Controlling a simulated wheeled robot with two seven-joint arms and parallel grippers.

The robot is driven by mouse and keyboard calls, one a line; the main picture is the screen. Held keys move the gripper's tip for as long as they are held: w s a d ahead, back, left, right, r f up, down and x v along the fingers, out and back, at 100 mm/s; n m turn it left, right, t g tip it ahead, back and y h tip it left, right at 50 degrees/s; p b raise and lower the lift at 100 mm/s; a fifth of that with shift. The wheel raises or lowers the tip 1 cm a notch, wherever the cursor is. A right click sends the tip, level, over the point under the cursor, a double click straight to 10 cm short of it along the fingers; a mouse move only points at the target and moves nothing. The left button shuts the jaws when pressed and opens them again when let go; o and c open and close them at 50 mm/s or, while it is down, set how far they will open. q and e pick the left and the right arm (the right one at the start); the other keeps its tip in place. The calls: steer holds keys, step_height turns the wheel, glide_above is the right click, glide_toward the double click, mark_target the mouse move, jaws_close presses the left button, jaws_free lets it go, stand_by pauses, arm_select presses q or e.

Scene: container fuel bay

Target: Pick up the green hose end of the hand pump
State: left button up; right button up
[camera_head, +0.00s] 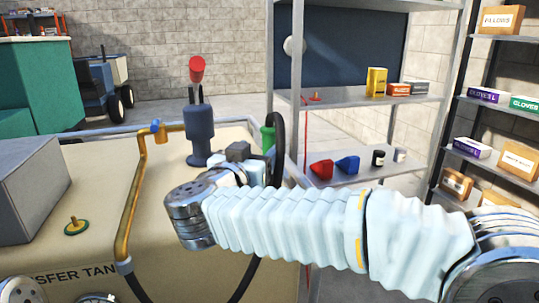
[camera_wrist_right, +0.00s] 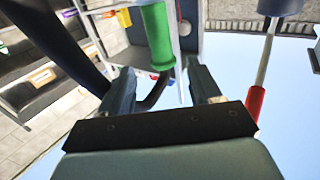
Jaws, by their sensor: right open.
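The hand pump (camera_head: 198,128) stands on the tan tank, with a blue body and a red handle grip on top. Its green hose end (camera_head: 268,138) stands upright to the right of the pump, partly hidden low down by my right gripper (camera_head: 239,153). A black hose curves beside it. In the right wrist view the green hose end (camera_wrist_right: 158,36) appears between and just beyond the two open fingertips (camera_wrist_right: 162,70). I see a gap on either side and no grip on it. My left gripper is not in view.
The tan tank (camera_head: 95,185) carries a bent yellow pipe (camera_head: 137,190), a small brass-and-green fitting (camera_head: 75,225) and a grey box (camera_head: 30,190). Shelves (camera_head: 370,105) with small boxes and red and blue funnels stand behind on the right. My right arm covers the front middle.

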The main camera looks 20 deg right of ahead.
mark_target(267, 140)
steer(key=x, duration=0.8)
steer(key=shift+w+d, duration=0.1)
steer(key=shift+w, duration=0.1)
jaws_close()
step_height(267, 140, up, 10)
steer(key=p, duration=0.2)
steer(key=shift+p, duration=0.4)
